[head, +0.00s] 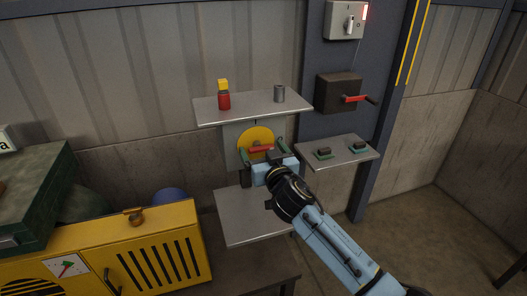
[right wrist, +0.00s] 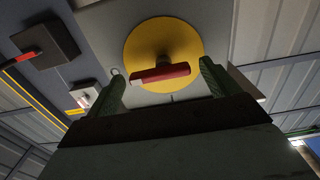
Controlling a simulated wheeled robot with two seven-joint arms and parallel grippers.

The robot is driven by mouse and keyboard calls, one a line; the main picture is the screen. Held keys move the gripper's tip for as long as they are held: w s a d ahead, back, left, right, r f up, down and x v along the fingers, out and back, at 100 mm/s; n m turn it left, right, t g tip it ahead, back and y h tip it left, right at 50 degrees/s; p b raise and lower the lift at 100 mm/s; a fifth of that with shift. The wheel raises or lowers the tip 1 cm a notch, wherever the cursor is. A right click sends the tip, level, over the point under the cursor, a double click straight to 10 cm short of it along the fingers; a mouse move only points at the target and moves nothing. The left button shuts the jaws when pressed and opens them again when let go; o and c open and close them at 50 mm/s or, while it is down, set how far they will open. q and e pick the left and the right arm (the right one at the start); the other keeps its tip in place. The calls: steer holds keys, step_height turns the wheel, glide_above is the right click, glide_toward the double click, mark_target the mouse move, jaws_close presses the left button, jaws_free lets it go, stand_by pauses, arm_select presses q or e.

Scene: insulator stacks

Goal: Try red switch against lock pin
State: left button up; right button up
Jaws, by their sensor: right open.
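The red switch is a red bar handle (head: 261,148) across a yellow disc (head: 250,135) on a grey upright panel. In the right wrist view the red handle (right wrist: 168,74) lies roughly level in front of the yellow disc (right wrist: 140,45). My right gripper (head: 260,154) is open, with one green finger on each side of the handle and gaps to both ends. A small metal ring (right wrist: 116,71) shows beside the left finger in the wrist view; it may belong to the lock pin, whose body I cannot make out. My left gripper is out of view.
A bare shelf (head: 245,226) lies below. On the right are a small shelf (head: 338,161) with green-based pieces and a dark box (head: 338,88) with a red lever.

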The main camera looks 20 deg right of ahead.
steer(key=c, duration=1)
steer(key=shift+n, duration=0.8)
steer(key=o, duration=1)
steer(key=shift+s, duration=0.15)
steer(key=s, duration=1.3)
steer(key=shift+d, duration=0.2)
